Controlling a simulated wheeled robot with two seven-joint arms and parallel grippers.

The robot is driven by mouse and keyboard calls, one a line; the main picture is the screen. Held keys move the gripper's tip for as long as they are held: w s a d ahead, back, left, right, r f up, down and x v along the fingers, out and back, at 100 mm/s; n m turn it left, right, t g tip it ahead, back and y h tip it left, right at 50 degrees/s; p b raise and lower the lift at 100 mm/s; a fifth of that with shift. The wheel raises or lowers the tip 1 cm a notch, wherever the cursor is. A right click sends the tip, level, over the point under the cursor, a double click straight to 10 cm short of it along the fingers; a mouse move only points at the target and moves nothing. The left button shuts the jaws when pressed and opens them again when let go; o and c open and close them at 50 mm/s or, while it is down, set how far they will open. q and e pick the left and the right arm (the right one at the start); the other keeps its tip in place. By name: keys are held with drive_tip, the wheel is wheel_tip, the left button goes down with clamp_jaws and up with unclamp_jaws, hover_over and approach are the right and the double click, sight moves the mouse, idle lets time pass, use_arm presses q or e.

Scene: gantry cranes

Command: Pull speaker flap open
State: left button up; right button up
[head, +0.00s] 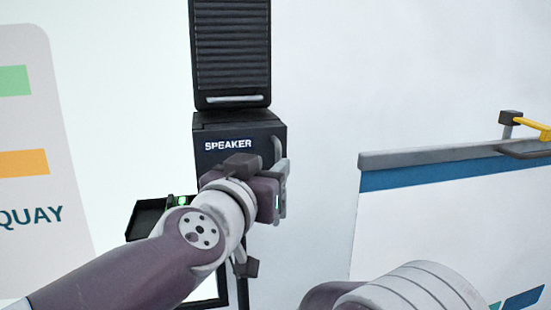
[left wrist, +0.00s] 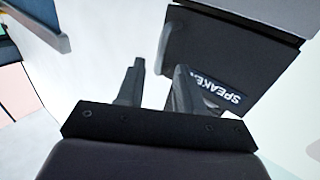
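The dark box labelled SPEAKER (head: 240,135) is on the pale wall in the head view, its front looking closed. A grey handle (head: 281,180) shows at its right side, partly behind my left gripper (head: 262,190). In the left wrist view the SPEAKER face (left wrist: 240,75) fills the upper right, with the curved grey handle (left wrist: 166,42) near its edge. My left gripper (left wrist: 158,72) has its two fingers apart with a clear gap. The handle is just beyond the fingertips, roughly in line with the gap; contact cannot be told. My right gripper is out of view.
A black ribbed panel (head: 232,50) stands directly above the box. A black tray with a green light (head: 152,217) is at lower left. A white board with a blue band and grey top edge (head: 445,165) is at right. Bare wall (head: 325,130) lies between.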

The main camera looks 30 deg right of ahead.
sight(277, 157)
use_arm(q)
drive_tip(key=x, duration=0.3)
drive_tip(key=shift+d, duration=0.15)
drive_tip(key=shift+w+r+p, duration=0.15)
drive_tip(key=shift+p, duration=0.15)
drive_tip(key=shift+w+d, duration=0.15)
drive_tip(key=shift+d, duration=0.05)
clamp_jaws()
idle(0.9)
